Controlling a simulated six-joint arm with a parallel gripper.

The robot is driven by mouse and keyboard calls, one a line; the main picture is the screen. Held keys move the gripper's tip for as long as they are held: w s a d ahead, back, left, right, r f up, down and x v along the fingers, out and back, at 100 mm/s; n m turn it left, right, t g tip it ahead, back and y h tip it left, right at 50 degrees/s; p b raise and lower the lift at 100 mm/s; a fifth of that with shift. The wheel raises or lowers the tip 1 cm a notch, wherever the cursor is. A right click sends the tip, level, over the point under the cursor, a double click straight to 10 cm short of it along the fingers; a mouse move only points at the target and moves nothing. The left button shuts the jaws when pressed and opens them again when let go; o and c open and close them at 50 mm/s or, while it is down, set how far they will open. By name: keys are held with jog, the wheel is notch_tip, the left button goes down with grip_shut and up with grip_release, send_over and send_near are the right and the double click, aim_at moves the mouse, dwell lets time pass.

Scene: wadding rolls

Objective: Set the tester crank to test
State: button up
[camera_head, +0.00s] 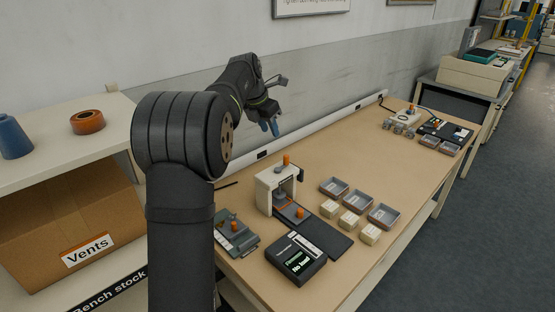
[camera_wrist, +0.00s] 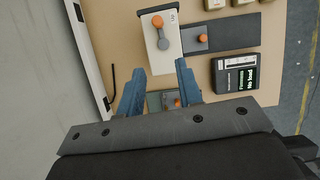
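A white tester-like press (camera_head: 264,187) stands on the bench with an orange-knobbed crank (camera_head: 287,160) on top. In the wrist view the press (camera_wrist: 151,60) carries this knob (camera_wrist: 157,21) at the frame's top. A dark sled (camera_head: 318,226) with another orange knob (camera_head: 300,212) runs out from it. A small grey-green unit (camera_head: 240,244) with a third orange knob (camera_head: 234,226) sits at the near left. I cannot tell which knob is the tester crank. My gripper (camera_head: 270,128) is in the air above the bench; its blue fingers (camera_wrist: 160,84) are apart and empty.
A black readout box (camera_head: 297,259) showing "No load" sits at the front edge. Several grey trays (camera_head: 383,216) and cream blocks (camera_head: 349,220) lie to the right. Further devices (camera_head: 403,117) stand at the far end. The bench (camera_head: 345,145) is clear behind the trays.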

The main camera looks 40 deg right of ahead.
aim_at(284, 165)
jog(key=x, duration=1.6)
jog(key=shift+f, duration=0.35)
jog(key=shift+c, duration=0.2)
grip_shut()
